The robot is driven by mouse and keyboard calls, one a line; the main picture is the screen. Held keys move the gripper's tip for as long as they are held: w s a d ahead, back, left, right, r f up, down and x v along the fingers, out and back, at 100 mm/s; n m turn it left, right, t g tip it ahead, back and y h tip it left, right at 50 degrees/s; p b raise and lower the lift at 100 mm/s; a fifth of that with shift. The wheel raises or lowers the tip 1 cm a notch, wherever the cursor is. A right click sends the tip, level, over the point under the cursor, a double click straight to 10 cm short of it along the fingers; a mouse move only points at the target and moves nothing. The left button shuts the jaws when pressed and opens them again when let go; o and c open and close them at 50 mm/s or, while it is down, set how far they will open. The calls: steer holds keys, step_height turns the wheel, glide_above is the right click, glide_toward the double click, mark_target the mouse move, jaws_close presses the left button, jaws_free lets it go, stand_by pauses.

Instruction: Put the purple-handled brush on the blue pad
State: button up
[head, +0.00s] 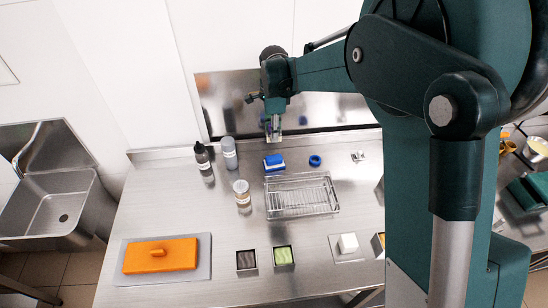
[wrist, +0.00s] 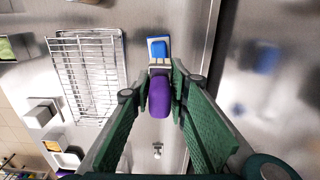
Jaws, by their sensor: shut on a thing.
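The purple-handled brush (wrist: 159,97) is between my gripper's green fingers (wrist: 160,88) in the wrist view, its handle toward the camera and its pale head end pointing up the picture. My gripper (head: 273,130) is shut on it, above the back of the steel counter in the head view. A blue pad with a pale border (wrist: 158,43) shows just beyond the brush head in the wrist view. In the head view a blue block-like piece (head: 273,160) stands there, below my gripper in the picture. The gap between brush and pad is unclear.
A wire rack (head: 302,196) stands in front of the blue piece, with a blue ring (head: 315,160) to its right. A dark bottle (head: 203,158), grey bottle (head: 230,153) and jar (head: 242,194) stand left. A steel back panel (head: 225,100) rises behind. Counter between jar and orange block (head: 160,255) is clear.

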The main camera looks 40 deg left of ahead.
glide_above(274, 157)
steer(key=shift+f+p, duration=0.35)
steer(key=shift+f, duration=2.75)
steer(key=shift+f, duration=0.1)
steer(key=shift+f, duration=1.8)
steer(key=shift+f, duration=0.2)
steer(key=o, duration=0.9)
steer(key=shift+r+p, duration=0.3)
step_height(274, 157, up, 12)
steer(key=shift+f+b, duration=0.1)
steer(key=shift+b, duration=0.5)
